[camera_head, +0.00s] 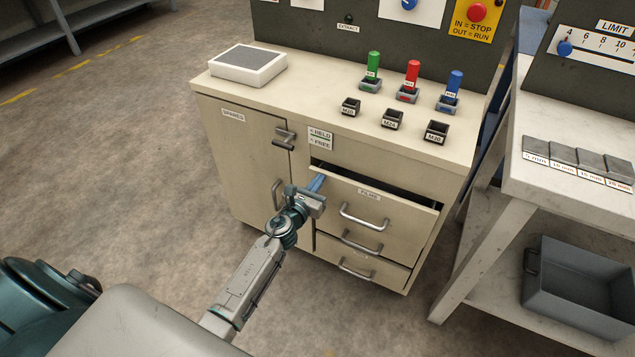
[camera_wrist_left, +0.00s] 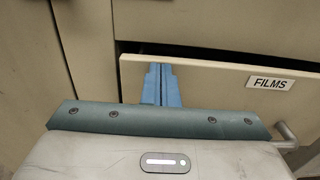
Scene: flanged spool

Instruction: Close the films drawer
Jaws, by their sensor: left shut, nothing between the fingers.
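The films drawer (camera_head: 385,207) is the top drawer of the beige cabinet, with a FILMS label and a metal bar handle (camera_head: 364,216). It stands partly open, with a dark gap above its front. In the left wrist view the drawer front (camera_wrist_left: 215,88) fills the middle right, its label at the right. My left gripper (camera_head: 317,183) is at the left end of the drawer front, left of the handle. Its blue fingers (camera_wrist_left: 162,85) are shut and empty, and overlap the front's upper left part; whether they touch it I cannot tell. My right gripper is not in view.
Two lower drawers (camera_head: 357,263) sit below. A SPARES door (camera_head: 240,155) with a latch lever (camera_head: 284,138) is to the left. The cabinet top holds a white pad (camera_head: 248,65) and coloured handles. A side bench (camera_head: 560,190) stands close on the right. Floor at left is clear.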

